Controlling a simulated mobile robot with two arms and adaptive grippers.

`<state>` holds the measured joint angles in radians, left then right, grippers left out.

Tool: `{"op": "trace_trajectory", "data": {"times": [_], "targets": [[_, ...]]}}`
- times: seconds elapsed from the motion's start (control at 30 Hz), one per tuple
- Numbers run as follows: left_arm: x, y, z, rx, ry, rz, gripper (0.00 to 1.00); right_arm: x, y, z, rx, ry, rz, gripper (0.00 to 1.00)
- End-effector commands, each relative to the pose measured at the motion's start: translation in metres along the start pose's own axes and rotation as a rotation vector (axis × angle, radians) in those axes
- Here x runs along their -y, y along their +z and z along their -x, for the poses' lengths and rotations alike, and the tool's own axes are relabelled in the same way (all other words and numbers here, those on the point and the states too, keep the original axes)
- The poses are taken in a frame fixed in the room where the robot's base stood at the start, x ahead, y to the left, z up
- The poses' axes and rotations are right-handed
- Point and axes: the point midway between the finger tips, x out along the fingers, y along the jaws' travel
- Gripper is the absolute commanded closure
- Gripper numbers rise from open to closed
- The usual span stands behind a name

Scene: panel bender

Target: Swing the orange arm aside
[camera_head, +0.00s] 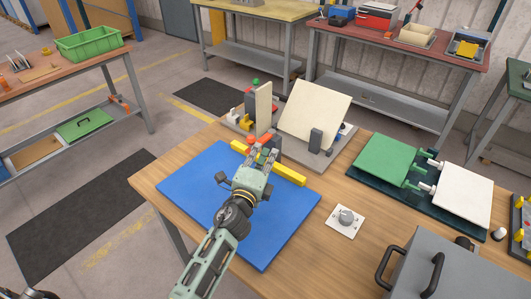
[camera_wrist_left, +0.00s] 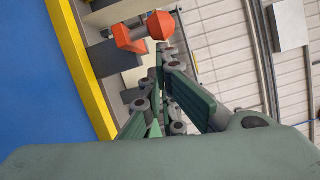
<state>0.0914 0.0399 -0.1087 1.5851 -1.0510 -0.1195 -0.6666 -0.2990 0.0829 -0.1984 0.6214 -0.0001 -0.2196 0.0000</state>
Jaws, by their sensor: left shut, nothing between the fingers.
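The orange arm (camera_wrist_left: 130,38) shows in the left wrist view as a short orange bar with a rounded knob, beside a dark grey block. In the head view its orange part (camera_head: 267,140) is partly hidden behind my gripper, at the panel bender's base. My left gripper (camera_head: 263,152) reaches over the blue mat to the bender's front. Its fingers are shut and empty. In the left wrist view the fingertips (camera_wrist_left: 164,52) are close beside the orange knob; I cannot tell whether they touch.
A yellow bar (camera_head: 290,174) edges the blue mat (camera_head: 190,184). A tilted cream panel (camera_head: 314,110) and an upright one (camera_head: 263,106) stand behind. To the right are a green-and-white plate fixture (camera_head: 388,158), a knob plate (camera_head: 345,220) and a grey box with handles (camera_head: 450,272).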

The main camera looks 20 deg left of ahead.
Motion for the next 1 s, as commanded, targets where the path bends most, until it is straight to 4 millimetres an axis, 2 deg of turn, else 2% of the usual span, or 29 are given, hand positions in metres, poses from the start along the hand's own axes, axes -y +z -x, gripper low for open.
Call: {"op": "trace_trajectory", "data": {"times": [0.23, 0.8, 1.0], "targets": [[0.000, 0.003, 0.000, -0.039, -0.007, 0.000, 1.00, 0.011, 0.000, 0.003, 0.001, -0.013, -0.003, 0.60], [-0.001, 0.012, 0.001, -0.181, -0.033, 0.006, 1.00, 0.002, 0.002, 0.012, 0.004, -0.002, 0.002, 0.60], [-0.002, 0.017, 0.001, -0.175, -0.032, 0.010, 1.00, 0.000, 0.001, 0.017, 0.005, 0.000, 0.002, 0.60]]}}
